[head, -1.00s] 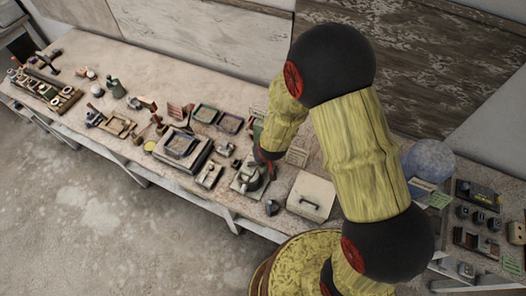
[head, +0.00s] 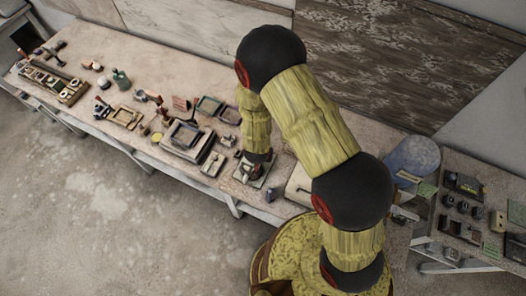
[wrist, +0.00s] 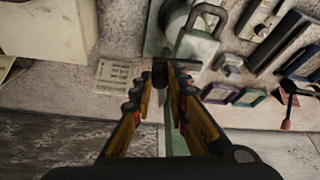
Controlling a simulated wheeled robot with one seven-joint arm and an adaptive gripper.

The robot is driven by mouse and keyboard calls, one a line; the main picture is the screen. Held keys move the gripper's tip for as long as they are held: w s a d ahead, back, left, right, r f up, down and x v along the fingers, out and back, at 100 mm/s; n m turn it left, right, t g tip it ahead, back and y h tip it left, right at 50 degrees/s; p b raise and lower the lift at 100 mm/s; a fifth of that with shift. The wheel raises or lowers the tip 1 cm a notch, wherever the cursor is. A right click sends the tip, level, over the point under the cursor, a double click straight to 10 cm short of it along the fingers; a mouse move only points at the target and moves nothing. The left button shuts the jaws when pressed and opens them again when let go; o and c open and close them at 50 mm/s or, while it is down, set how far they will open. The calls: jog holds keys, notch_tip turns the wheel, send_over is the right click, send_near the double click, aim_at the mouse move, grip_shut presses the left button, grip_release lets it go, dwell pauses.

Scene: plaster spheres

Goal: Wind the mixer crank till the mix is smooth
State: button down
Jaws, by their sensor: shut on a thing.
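The mixer is a small pale grey-green base (head: 243,178) with a round drum on it, near the front edge of the bench. In the wrist view its rounded drum (wrist: 176,18) and a pale grey-green squared loop (wrist: 212,22) show at the top centre. The fingers hide most of that piece. In the head view my wrist covers much of the mixer, and the mix inside cannot be seen.
A pale square box (head: 299,186) stands just right of the mixer, partly behind my arm. Several trays and small blocks crowd the bench to the left, including a grey tray (head: 187,140). A pale printed card (wrist: 117,75) lies near the gripper.

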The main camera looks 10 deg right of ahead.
jog(key=shift+s+a+m, duration=0.2)
jog(key=shift+m, duration=0.3)
jog(key=c, duration=2)
grip_release()
jog(key=v, duration=1.2)
jog(key=shift+a, duration=0.3)
jog(key=shift+w, duration=0.1)
